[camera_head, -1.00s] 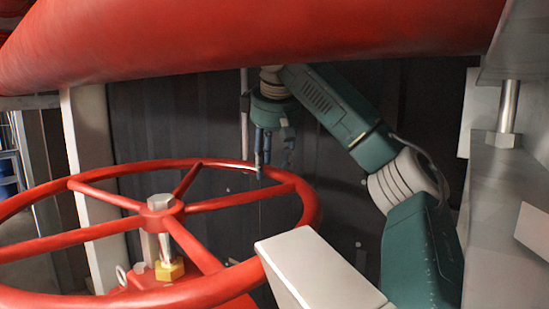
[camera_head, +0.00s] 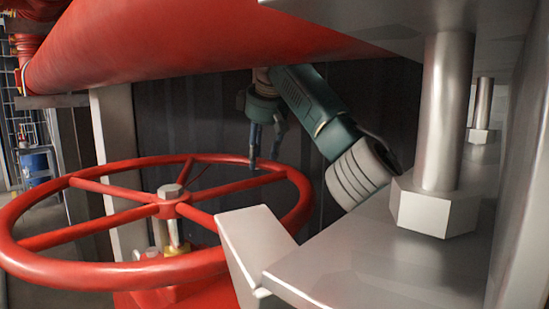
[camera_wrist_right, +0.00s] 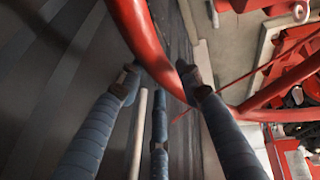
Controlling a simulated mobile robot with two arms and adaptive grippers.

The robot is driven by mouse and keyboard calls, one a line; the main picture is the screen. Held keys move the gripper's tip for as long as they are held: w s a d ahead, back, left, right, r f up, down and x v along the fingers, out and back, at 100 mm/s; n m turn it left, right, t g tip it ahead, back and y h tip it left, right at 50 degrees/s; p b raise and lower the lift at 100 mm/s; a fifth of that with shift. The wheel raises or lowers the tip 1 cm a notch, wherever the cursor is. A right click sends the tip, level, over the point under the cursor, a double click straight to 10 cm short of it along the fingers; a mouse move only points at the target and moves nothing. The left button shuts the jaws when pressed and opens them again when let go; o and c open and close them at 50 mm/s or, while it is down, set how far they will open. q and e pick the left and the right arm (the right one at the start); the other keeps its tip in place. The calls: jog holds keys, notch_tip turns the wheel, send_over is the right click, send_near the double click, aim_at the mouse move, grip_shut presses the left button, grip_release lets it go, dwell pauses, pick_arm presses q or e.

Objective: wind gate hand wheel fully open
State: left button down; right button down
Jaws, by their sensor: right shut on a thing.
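The red gate hand wheel (camera_head: 30,265) lies roughly flat at the left of the head view, with spokes running to a hub (camera_head: 172,202) on a steel stem. My right gripper (camera_head: 254,150) reaches down from above at the wheel's far right rim. In the right wrist view its blue-grey fingers (camera_wrist_right: 160,78) lie on either side of the red rim (camera_wrist_right: 148,40), shut on it. The near right part of the rim is partly hidden behind a pale metal piece. My left gripper is not in view.
A thick red pipe (camera_head: 190,55) crosses above the wheel. A pale metal piece (camera_head: 258,240) and a grey flange with large bolts (camera_head: 440,150) crowd the right side. A dark ribbed wall (camera_head: 200,120) stands behind. A blue barrel (camera_head: 37,168) stands far left.

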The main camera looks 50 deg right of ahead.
jog(key=shift+w+r, duration=0.2)
jog(key=shift+w, duration=0.45)
jog(key=shift+w+f, duration=0.15)
jog(key=shift+w, duration=0.15)
jog(key=shift+n, duration=0.3)
jog(key=c, duration=1.4)
grip_release()
jog(key=shift+f, duration=0.1)
jog(key=shift+o, duration=1.1)
jog(key=shift+w+f, duration=0.1)
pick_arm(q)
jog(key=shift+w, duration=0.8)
pick_arm(e)
jog(key=shift+w+f, duration=0.1)
jog(key=shift+w, duration=0.05)
